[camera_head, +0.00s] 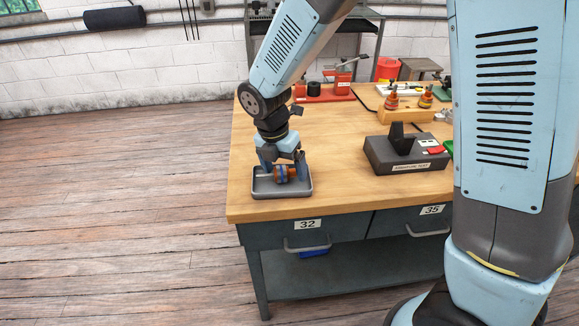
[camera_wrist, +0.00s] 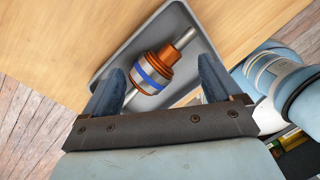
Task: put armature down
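The armature (camera_wrist: 152,72) has a copper-coloured body, a blue band and a steel shaft. It lies in a shallow grey tray (camera_wrist: 119,58), with its shaft slanting across the wrist view. In the head view the armature (camera_head: 281,174) sits low in the tray (camera_head: 283,194) at the bench's front left corner. My gripper (camera_head: 285,168) points down over the tray with its fingers on either side of the armature. In the wrist view my gripper (camera_wrist: 162,80) is open, with a clear gap between the armature and the right finger. The shaft's lower end is partly hidden by the gripper.
The wooden bench (camera_head: 340,180) has its front and left edges close to the tray. A dark armature tester (camera_head: 405,155) stands to the right. A wooden block with small tools (camera_head: 405,113) and a red press (camera_head: 325,92) stand farther back. Bare bench lies between tray and tester.

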